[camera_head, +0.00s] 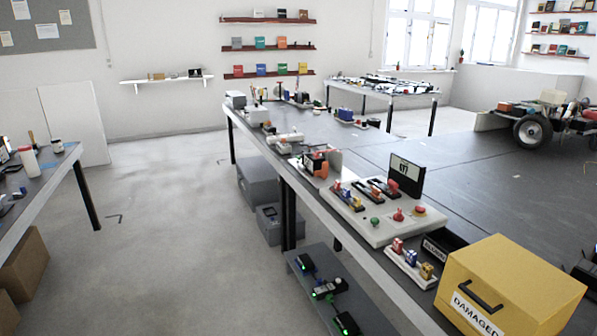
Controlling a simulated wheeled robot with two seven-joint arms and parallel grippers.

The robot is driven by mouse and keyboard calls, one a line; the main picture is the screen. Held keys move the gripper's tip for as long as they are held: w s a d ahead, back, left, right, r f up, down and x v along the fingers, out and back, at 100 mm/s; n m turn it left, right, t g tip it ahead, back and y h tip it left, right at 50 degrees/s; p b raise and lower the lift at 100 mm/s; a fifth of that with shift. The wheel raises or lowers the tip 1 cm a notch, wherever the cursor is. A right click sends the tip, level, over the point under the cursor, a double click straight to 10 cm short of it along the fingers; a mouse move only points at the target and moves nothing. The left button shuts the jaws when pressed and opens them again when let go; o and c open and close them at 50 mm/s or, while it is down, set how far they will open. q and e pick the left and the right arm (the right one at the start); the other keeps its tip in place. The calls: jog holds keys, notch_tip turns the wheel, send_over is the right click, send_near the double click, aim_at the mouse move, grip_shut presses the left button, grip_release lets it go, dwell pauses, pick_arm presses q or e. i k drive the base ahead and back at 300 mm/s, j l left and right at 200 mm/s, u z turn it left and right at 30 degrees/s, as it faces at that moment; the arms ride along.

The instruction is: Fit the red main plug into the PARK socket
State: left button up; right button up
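A pale control panel (385,232) sits on the long grey table at the right centre. It carries small red, blue and yellow blocks or plugs at its left end, a red knob (398,215), a red button (420,209) and a green knob (376,222). A small white tray in front holds a red plug-like block (398,245), a blue one (410,257) and a yellow one (427,271). I cannot tell which red piece is the main plug. No PARK label is readable, so I cannot pick out that socket. Neither of my grippers is in view.
A yellow box labelled DAMAGED (515,282) stands at the table's near end. A dark display (406,176) stands behind the panel. A lower shelf (335,300) holds devices with green lights. Open floor (180,230) lies left of the table, up to another table (45,185).

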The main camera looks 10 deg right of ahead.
aim_at(409, 174)
jog(key=i+z, duration=0.2)
jog(key=i, duration=0.25)
jog(key=i+j+z, duration=0.15)
jog(key=i, duration=0.3)
jog(key=i+j+z, duration=0.2)
jog(key=i, duration=0.2)
jog(key=i+j+z, duration=0.15)
jog(key=i, duration=0.3)
jog(key=j, duration=0.1)
